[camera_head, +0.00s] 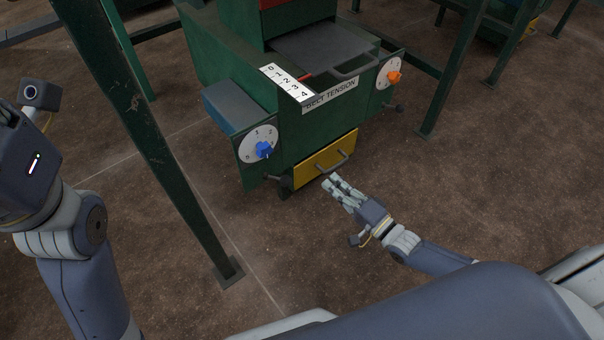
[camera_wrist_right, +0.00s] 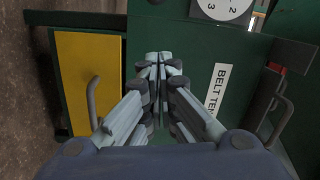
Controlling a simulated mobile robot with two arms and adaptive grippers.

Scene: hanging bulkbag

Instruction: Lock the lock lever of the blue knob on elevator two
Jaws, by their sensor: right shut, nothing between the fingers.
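The blue knob (camera_head: 264,149) sits on a white numbered dial (camera_head: 251,135) on the left side of the green machine. A small dark lever (camera_head: 285,182) sticks out below that dial, beside the yellow drawer; its exact setting is too small to tell. My right gripper (camera_head: 332,183) is shut and empty, in front of and below the yellow drawer's handle, to the right of the lever. In the right wrist view its fingers (camera_wrist_right: 158,62) are together, and part of the white dial (camera_wrist_right: 224,7) shows at the top; the blue knob is out of frame. My left gripper's fingers are not in view.
The yellow drawer (camera_head: 315,161) has a grey handle. An orange knob (camera_head: 393,77) sits on a second dial at the right. The "BELT TENSION" label (camera_head: 331,94) is between them. A green post (camera_head: 146,130) stands left of the machine. Brown floor in front is clear.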

